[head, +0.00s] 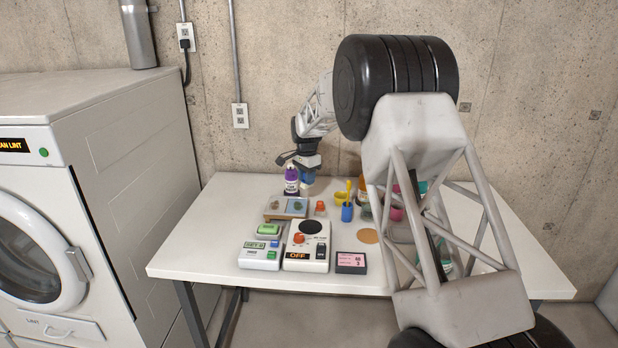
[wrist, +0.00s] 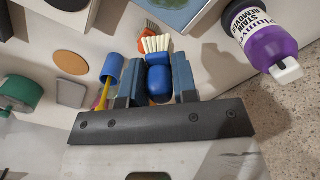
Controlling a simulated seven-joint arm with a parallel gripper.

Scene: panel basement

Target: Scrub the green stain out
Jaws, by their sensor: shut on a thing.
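My gripper (wrist: 158,85) is shut on a blue scrub brush (wrist: 158,66) with pale bristles. The bristles point away from the gripper, and the brush looks clear of other things. In the head view my gripper (head: 305,164) hangs over the back of the table, with the blue brush (head: 308,176) below it, beside the stain remover bottle. A wooden-edged board (head: 287,214) in front holds two cloth patches. A dark green stain (head: 297,206) marks the bluish right patch; a brownish spot marks the left. Only part of a bluish patch (wrist: 184,10) shows in the wrist view.
The purple stain remover bottle (wrist: 262,35) stands close right of the brush in the wrist view. A blue cup with a yellow tool (head: 347,211) and an orange object (head: 320,207) are nearby. A device reading OFF (head: 307,245) stands in front. My arm hides the table's right side.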

